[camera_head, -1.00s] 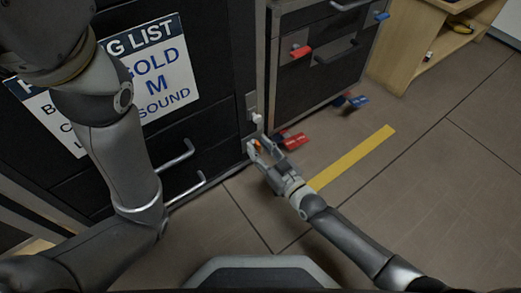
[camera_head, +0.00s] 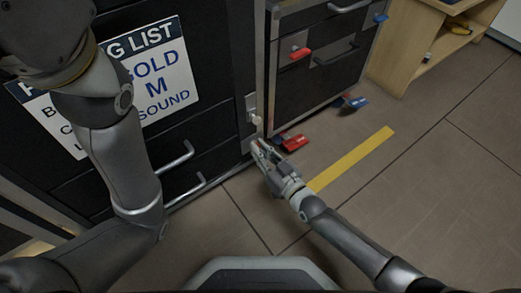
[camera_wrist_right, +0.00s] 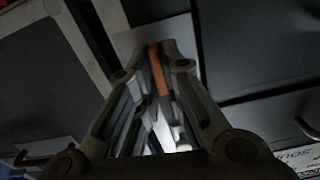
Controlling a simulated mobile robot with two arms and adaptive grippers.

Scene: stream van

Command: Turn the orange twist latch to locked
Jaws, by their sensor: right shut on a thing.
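The orange twist latch (camera_wrist_right: 157,72) shows in the right wrist view as a narrow orange bar between my fingers. A pale plate (camera_wrist_right: 140,38) lies behind it. My right gripper (camera_head: 260,149) is at the lower edge strip of the dark cabinet, and its fingers (camera_wrist_right: 160,58) are shut on the latch. In the head view the latch is hidden by the fingers. My left arm crosses the left side of the head view, but its gripper is out of frame.
A white knob (camera_head: 256,120) sits just above my right gripper. Drawer handles (camera_head: 178,157) stick out on the left.

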